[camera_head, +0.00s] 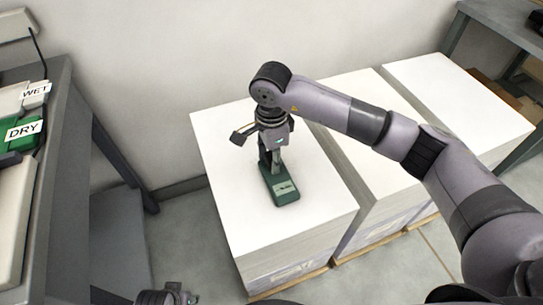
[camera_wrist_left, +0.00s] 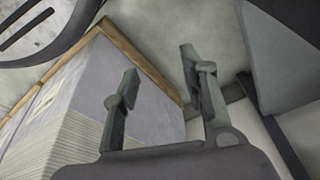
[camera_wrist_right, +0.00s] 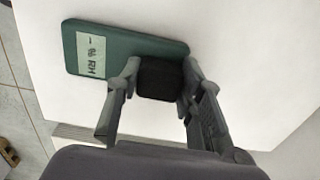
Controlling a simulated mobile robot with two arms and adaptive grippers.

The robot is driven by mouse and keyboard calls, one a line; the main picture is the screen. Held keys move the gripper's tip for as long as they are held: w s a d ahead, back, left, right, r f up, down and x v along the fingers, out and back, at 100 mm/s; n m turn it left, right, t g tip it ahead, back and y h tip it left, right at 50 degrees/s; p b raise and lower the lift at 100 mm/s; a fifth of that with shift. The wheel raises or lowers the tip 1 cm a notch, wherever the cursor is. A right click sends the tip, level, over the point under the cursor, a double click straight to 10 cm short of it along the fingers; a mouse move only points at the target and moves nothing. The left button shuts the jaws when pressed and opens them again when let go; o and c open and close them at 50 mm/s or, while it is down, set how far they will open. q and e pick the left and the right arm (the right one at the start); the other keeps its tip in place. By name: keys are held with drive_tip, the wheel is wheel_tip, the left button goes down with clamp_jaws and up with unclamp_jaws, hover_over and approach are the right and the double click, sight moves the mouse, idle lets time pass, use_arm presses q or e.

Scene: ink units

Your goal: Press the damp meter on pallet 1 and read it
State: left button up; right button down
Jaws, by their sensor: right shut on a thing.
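The damp meter (camera_head: 283,189) is a green handheld box with a pale display and a black end block. It is on the white top of the leftmost paper stack (camera_head: 240,150). In the right wrist view the meter (camera_wrist_right: 140,52) shows a dash and "% RH" on its display, with no digits visible. My right gripper (camera_head: 268,168) points down over the meter; its fingers (camera_wrist_right: 158,82) are shut on the black block. My left gripper (camera_wrist_left: 158,65) is open and empty, low beside a stack's side. Only a bit of it shows at the head view's bottom edge.
Two more white stacks (camera_head: 365,105) (camera_head: 455,95) stand in a row to the right. A grey bench at left holds a green tray (camera_head: 20,145) labelled DRY and a pale one labelled WET (camera_head: 35,92). Another bench (camera_head: 510,25) is at the top right.

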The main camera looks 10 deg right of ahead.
use_arm(q)
drive_tip(key=shift+w+r, duration=0.2)
drive_tip(key=shift+r, duration=0.1)
drive_tip(key=shift+s+r, duration=0.1)
use_arm(e)
drive_tip(key=shift+f, duration=0.1)
use_arm(q)
drive_tip(key=shift+r, duration=0.45)
use_arm(e)
drive_tip(key=shift+f, duration=0.15)
idle(0.5)
